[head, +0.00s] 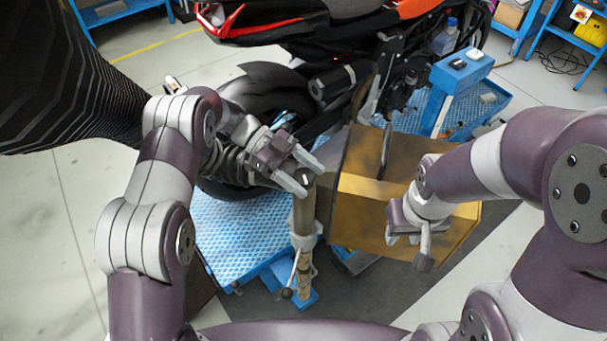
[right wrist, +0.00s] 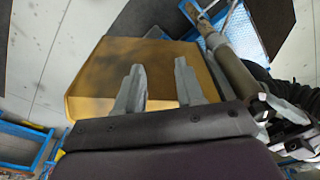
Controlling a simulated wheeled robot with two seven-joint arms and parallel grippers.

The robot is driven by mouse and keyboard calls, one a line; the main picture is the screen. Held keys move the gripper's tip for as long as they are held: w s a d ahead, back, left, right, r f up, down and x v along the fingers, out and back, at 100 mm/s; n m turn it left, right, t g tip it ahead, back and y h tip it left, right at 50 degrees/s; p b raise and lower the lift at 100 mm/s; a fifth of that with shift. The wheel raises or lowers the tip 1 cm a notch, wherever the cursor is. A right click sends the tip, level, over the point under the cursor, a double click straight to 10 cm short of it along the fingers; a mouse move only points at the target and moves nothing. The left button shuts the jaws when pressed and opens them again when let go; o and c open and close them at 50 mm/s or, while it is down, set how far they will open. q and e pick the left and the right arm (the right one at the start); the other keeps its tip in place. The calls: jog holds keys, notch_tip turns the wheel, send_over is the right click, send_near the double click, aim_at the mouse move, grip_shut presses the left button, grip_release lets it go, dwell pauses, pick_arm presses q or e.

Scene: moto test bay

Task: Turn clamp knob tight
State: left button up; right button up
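A brown upright post (head: 303,215) stands beside the blue lift platform, with a dark cap on its top. A pale clamp collar (head: 304,241) sits round the post, and a thin lever with a small black knob (head: 287,294) hangs from it. My left gripper (head: 309,179) is at the post's top, its fingers apart on either side of it; I cannot tell whether they touch it. My right gripper (head: 425,247) hangs over the front of the tan box. In the right wrist view its two fingers (right wrist: 160,85) are apart with nothing between them. The post (right wrist: 228,62) also shows there.
The tan box (head: 365,200) with a dark handle stands right of the post. A motorcycle (head: 330,30) sits behind on the blue lift platform (head: 235,235). A blue stand (head: 463,70) is at the right. Grey floor is open in front.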

pick_arm(q)
jog(key=shift+o, duration=0.4)
jog(key=b+v, duration=0.5)
jog(key=v, duration=0.7)
jog(key=shift+a+r, duration=0.2)
jog(key=shift+w, duration=0.1)
